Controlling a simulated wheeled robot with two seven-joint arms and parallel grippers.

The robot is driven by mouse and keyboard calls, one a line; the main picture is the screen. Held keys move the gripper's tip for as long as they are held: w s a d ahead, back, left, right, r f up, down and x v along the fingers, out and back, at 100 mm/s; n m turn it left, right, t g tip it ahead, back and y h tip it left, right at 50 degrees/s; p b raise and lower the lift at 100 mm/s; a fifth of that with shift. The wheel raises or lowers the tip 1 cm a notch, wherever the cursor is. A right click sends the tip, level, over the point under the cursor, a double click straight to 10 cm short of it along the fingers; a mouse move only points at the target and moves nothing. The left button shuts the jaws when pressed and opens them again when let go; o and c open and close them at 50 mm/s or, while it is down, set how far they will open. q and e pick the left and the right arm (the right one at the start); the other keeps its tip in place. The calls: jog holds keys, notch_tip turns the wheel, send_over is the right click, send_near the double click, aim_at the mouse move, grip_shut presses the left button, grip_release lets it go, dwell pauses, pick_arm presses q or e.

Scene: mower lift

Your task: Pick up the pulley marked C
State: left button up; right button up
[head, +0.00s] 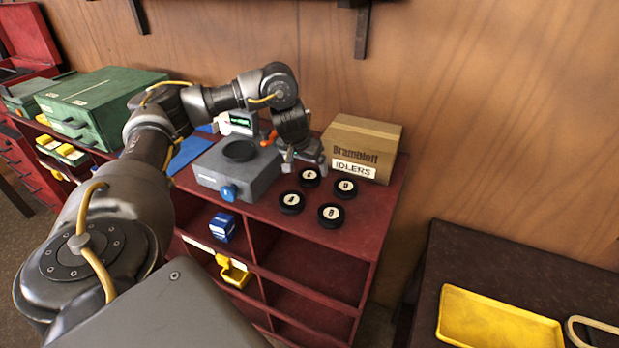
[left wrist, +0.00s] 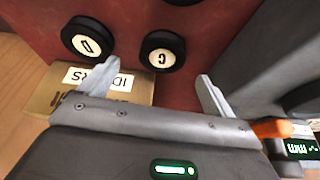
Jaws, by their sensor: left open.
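The pulley marked C (head: 309,177) is a black disc with a pale lettered centre, lying flat on the red bench top. In the left wrist view it (left wrist: 163,52) lies just beyond the gap between my fingers, touching neither as far as I can tell. My left gripper (head: 305,164) is open and empty, pointing down just behind this pulley; its two fingers also show in the left wrist view (left wrist: 157,74). A pulley that reads D (head: 346,187) lies to the right. Two more similar pulleys (head: 291,202) (head: 331,215) lie nearer the front edge. My right gripper is out of view.
A cardboard box labelled IDLERS (head: 362,147) stands right behind the pulleys. A grey device with a black round top (head: 237,172) stands to the left. Green cases (head: 98,105) are further left. A yellow tray (head: 497,322) sits on a dark surface at lower right.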

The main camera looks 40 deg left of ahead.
aim_at(310, 173)
pick_arm(q)
jog(key=shift+a+x, duration=0.1)
jog(key=shift+x, duration=1.2)
jog(key=shift+a+x, duration=0.15)
jog(key=shift+x, duration=1.2)
jog(key=shift+w+r, duration=0.1)
jog(key=shift+w, duration=0.05)
jog(key=shift+c, duration=0.3)
jog(key=c, duration=1.2)
